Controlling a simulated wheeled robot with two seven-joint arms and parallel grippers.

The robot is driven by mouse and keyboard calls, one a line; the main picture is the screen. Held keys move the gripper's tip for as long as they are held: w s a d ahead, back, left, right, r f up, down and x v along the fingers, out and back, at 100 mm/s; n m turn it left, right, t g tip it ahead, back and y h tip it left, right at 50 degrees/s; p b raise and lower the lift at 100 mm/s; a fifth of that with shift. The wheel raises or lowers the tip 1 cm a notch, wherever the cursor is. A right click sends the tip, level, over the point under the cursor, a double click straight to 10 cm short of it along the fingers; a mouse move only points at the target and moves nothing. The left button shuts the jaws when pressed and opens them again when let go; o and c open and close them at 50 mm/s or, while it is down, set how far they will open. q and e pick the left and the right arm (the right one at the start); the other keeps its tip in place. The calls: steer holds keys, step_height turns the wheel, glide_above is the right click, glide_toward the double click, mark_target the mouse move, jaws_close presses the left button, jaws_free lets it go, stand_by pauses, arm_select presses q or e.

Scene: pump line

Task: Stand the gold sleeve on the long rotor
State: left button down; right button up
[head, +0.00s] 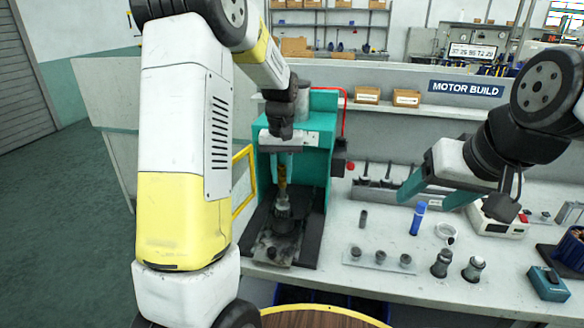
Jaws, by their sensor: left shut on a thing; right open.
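The gold sleeve (283,177) is a small upright brownish-gold cylinder inside the teal press frame. My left gripper (284,163) comes down from above, shut on the sleeve's upper part. Directly under the sleeve, a slim grey upright part, apparently the long rotor (283,201), stands on the dark press base. The sleeve's lower end is in line with the rotor's top; I cannot tell whether they touch or overlap.
The teal press (318,165) surrounds the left gripper, with a yellow guard (243,180) at its left. A blue-capped tube (418,217), a small plate with several grey parts (379,258), two metal parts and a teal box (547,283) occupy the bench.

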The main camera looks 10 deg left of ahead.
mark_target(282, 185)
arm_select(q)
steer(key=shift+f, duration=1.75)
steer(key=c, duration=1.1)
jaws_free()
steer(key=shift+c, duration=0.2)
steer(key=shift+o, duration=1.2)
steer(key=shift+r, duration=3)
